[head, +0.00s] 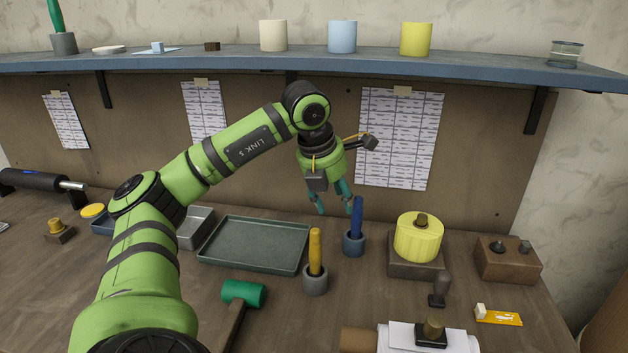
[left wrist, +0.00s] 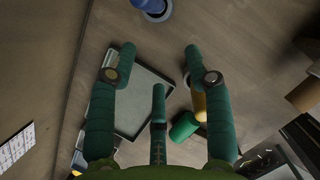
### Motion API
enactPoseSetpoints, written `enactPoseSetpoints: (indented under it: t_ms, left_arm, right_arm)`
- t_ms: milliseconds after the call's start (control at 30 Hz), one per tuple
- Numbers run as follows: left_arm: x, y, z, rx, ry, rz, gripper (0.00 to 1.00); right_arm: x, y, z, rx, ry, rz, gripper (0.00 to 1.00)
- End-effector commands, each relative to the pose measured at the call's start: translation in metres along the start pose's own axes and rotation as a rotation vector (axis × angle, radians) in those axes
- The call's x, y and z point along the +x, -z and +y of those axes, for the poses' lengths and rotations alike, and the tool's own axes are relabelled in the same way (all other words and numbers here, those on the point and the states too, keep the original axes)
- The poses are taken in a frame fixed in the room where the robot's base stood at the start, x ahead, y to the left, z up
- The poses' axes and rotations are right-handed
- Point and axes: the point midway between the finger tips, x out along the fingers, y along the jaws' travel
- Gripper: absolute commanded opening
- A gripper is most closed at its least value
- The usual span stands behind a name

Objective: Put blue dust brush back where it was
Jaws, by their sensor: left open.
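The blue dust brush (head: 357,216) stands upright with its handle up in a blue-grey cup (head: 354,244) on the bench. Its lower end is hidden inside the cup. My left gripper (head: 334,206) is open and empty, above and slightly left of the brush, fingers pointing down. In the left wrist view, the spread fingers (left wrist: 158,62) have nothing between them. The blue brush (left wrist: 149,4) shows there at the top edge, beyond the fingertips. My right gripper is not in view.
A yellow-handled brush (head: 315,252) stands in a grey cup (head: 315,281) in front. A dark tray (head: 254,246) lies to the left, with a green mallet (head: 244,292) before it. A yellow roll (head: 418,238) stands on a block to the right. A blue shelf (head: 230,61) runs above.

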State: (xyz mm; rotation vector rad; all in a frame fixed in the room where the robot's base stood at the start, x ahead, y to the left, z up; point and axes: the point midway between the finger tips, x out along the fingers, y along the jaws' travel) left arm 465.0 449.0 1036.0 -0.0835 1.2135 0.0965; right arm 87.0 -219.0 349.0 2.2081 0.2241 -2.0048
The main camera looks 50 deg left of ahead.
Motion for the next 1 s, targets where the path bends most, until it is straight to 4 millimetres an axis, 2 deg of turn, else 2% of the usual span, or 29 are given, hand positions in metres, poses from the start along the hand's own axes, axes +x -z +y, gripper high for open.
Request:
enactPoseSetpoints:
  t_ms: [33, 200, 400, 833, 1000]
  left_arm:
    - [0.001, 0.014, 0.002, 0.001, -0.006, 0.001, 0.51]
    - [-0.011, 0.042, 0.003, -0.001, -0.005, 0.002, 0.51]
    - [-0.019, 0.057, 0.002, 0.0, -0.001, 0.0, 0.51]
    - [-0.023, 0.059, 0.002, 0.0, 0.001, 0.001, 0.51]
    - [-0.043, 0.052, 0.002, 0.0, 0.001, 0.0, 0.51]
  right_arm:
    - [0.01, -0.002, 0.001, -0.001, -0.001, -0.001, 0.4]
    - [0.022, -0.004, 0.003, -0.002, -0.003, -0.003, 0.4]
    - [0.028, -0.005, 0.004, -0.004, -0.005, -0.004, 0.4]
    - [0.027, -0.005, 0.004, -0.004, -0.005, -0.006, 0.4]
    - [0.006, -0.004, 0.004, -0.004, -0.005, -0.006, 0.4]
